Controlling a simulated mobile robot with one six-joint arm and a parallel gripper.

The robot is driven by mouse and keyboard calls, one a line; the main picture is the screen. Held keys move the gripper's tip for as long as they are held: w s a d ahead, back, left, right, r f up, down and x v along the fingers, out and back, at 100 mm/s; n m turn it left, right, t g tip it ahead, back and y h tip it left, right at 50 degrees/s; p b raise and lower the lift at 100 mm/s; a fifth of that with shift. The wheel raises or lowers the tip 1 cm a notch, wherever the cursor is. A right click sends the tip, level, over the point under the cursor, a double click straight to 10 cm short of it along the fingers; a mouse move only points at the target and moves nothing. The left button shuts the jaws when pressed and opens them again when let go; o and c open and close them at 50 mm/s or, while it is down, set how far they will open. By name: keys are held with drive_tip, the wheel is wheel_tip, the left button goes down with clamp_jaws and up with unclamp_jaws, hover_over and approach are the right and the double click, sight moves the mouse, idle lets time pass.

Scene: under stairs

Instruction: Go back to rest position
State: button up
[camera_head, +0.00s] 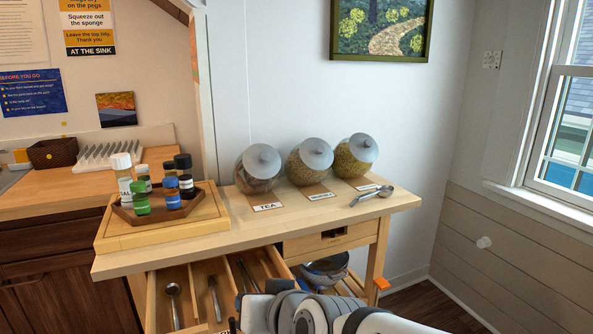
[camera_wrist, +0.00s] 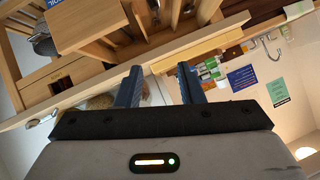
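My gripper (camera_wrist: 157,78) shows in the wrist view with its two dark fingers apart and nothing held between them. The wrist picture is tilted, with the table and drawer in its upper part beyond the fingertips. In the head view, my arm crosses the bottom edge in front of the open drawer (camera_head: 215,285); the fingers are not clear there. The drawer has wooden dividers, with a spoon (camera_head: 173,303) and other utensils lying in its compartments.
The wooden table (camera_head: 300,232) carries three tilted jars (camera_head: 310,160), a metal scoop (camera_head: 372,195) and a wooden board (camera_head: 162,233) with a tray of small bottles. A second drawer (camera_head: 333,237) looks shut. A pot (camera_head: 325,268) sits below. Floor (camera_head: 440,300) is bare at right.

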drive_tip(key=s+d+r+m+g+h+p, duration=0.1)
drive_tip(key=s+d+g+h+p, duration=0.1)
drive_tip(key=d, duration=0.5)
drive_tip(key=s+d+r+g+h+p, duration=0.2)
drive_tip(key=d+p, duration=0.3)
drive_tip(key=d, duration=0.2)
drive_tip(key=s+d+r+m+g+h+p, duration=0.1)
drive_tip(key=s+d+g+h+p, duration=0.1)
drive_tip(key=d, duration=0.5)
drive_tip(key=shift+s+d+r+m+g+h+p, duration=0.35)
drive_tip(key=shift+s+g+p, duration=0.2)
drive_tip(key=shift+p, duration=0.5)
